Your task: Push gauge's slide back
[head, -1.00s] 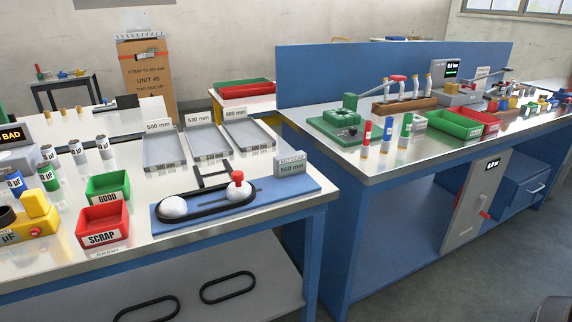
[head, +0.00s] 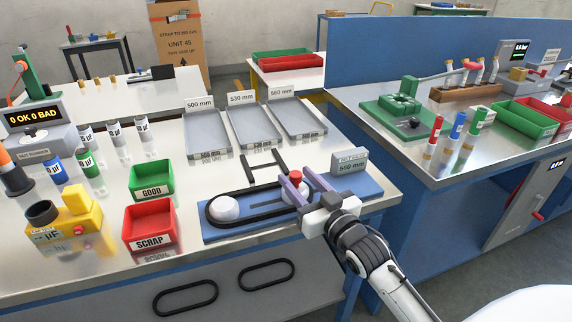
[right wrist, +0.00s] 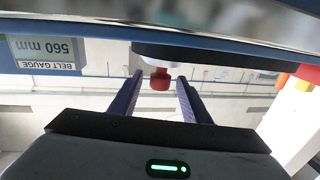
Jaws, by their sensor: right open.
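The belt gauge is a blue plate (head: 366,188) at the right front of the near table, with a grey sign (head: 349,162) reading 560 mm. A black belt loops around its fixed white pulley (head: 223,207) on the left and the slide's pulley on the right, largely hidden by my gripper. A red knob (head: 295,177) stands on the slide. My right gripper (head: 297,179) is open, its two purple fingers on either side of the knob. The right wrist view shows the knob (right wrist: 160,80) between the fingertips, with gaps both sides. My left gripper is out of view.
Left of the gauge stand a green GOOD bin (head: 151,178) and a red SCRAP bin (head: 149,225). Behind it are three grey trays, including the 560 mm tray (head: 299,121). Spare belts (head: 266,274) lie on the lower shelf. A second bench (head: 375,150) stands right.

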